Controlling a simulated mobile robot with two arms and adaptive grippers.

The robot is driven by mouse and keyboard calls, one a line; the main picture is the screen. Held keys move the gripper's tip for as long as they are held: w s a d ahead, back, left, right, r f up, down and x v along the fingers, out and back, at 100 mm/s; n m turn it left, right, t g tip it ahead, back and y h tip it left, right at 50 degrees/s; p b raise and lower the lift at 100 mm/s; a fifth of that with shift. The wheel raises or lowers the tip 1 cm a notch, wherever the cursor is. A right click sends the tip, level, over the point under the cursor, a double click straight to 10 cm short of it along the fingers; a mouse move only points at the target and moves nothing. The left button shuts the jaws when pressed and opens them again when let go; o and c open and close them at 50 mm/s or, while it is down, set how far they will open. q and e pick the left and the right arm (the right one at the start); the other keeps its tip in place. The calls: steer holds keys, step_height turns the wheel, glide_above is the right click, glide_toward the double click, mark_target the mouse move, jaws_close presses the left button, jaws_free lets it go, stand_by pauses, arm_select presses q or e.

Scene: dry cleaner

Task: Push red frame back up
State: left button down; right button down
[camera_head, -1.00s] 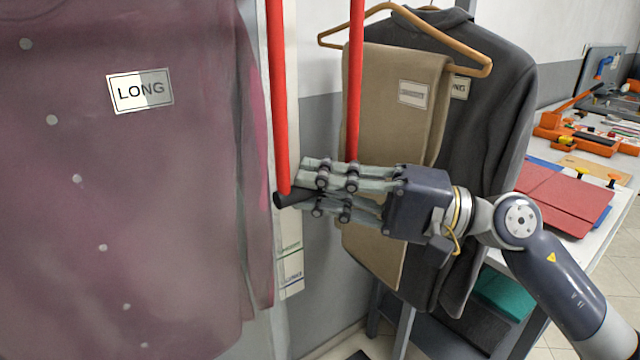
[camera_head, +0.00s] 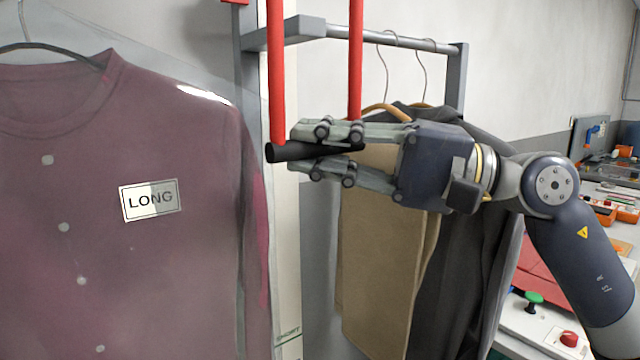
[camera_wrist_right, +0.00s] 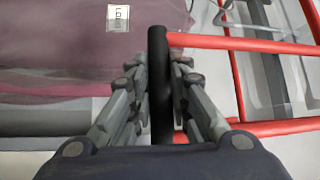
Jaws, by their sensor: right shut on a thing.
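The red frame (camera_head: 276,75) shows as two upright red bars in the head view, joined at the bottom by a black handle bar (camera_head: 285,152). My right gripper (camera_head: 326,150) comes in from the right and is shut on the black handle. In the right wrist view the black handle (camera_wrist_right: 158,55) runs between the fingers of the right gripper (camera_wrist_right: 160,100). Red bars (camera_wrist_right: 245,43) extend from it to the right. The frame's upper end lies beyond the top of the head view. My left gripper is not in view.
A bagged maroon shirt (camera_head: 150,260) tagged LONG hangs close on the left. Tan trousers (camera_head: 385,240) and a dark jacket (camera_head: 465,230) hang behind my right gripper. A grey rail (camera_head: 390,42) runs above. A worktable (camera_head: 535,325) stands at the right.

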steer(key=shift+r, duration=0.7)
steer(key=shift+d+r, duration=0.1)
steer(key=c, duration=1.5)
jaws_free()
steer(key=shift+d+f, duration=0.15)
steer(key=shift+f, duration=0.05)
steer(key=d, duration=0.3)
steer(key=s+d+f, duration=0.1)
steer(key=d, duration=0.7)
steer(key=shift+s+d+f, duration=0.1)
steer(key=shift+s+f, duration=0.15)
steer(key=shift+s, duration=0.15)
